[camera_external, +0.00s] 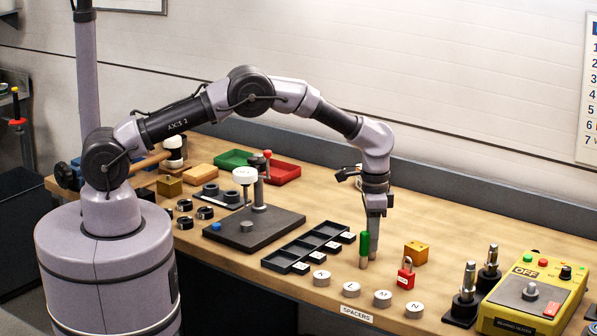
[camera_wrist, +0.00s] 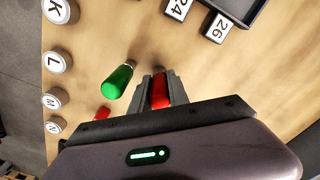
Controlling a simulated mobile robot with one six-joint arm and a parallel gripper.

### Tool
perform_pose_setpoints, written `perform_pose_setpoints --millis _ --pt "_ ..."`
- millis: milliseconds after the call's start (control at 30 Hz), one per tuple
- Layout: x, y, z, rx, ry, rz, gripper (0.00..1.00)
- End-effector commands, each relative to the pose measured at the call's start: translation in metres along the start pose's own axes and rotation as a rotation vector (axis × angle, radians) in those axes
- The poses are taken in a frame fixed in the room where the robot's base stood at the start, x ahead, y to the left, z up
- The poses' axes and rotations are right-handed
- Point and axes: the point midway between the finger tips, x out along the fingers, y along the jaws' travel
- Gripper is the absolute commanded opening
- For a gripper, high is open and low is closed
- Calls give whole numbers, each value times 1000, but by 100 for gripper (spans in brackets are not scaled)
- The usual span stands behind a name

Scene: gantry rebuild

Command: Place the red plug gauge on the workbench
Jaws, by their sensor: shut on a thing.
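My gripper (camera_external: 374,242) points straight down, low over the workbench (camera_external: 450,240). In the wrist view its jaws (camera_wrist: 159,84) are shut on the red plug gauge (camera_wrist: 160,91), whose red handle shows between the two fingers. The red gauge is hidden by the fingers in the external view. I cannot tell whether its lower end touches the bench top. A green plug gauge (camera_external: 364,247) stands upright close beside my gripper, and it also shows left of the fingers in the wrist view (camera_wrist: 117,82).
A red padlock (camera_external: 405,274) and a brass block (camera_external: 416,252) sit to the right. Round lettered spacers (camera_external: 351,289) line the front edge. A black compartment tray (camera_external: 309,247) lies left. Bare wood lies behind my gripper. A yellow control box (camera_external: 532,294) stands far right.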

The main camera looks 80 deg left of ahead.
Motion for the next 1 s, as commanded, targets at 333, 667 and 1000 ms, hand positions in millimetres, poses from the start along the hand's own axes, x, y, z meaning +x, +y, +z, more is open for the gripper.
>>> perform_pose_setpoints --millis 333,667,1000 --pt "2 0 0 0 0 0 30" --pt "-9 0 0 1 2 0 30" --pt "-100 0 -1 0 3 -1 30"
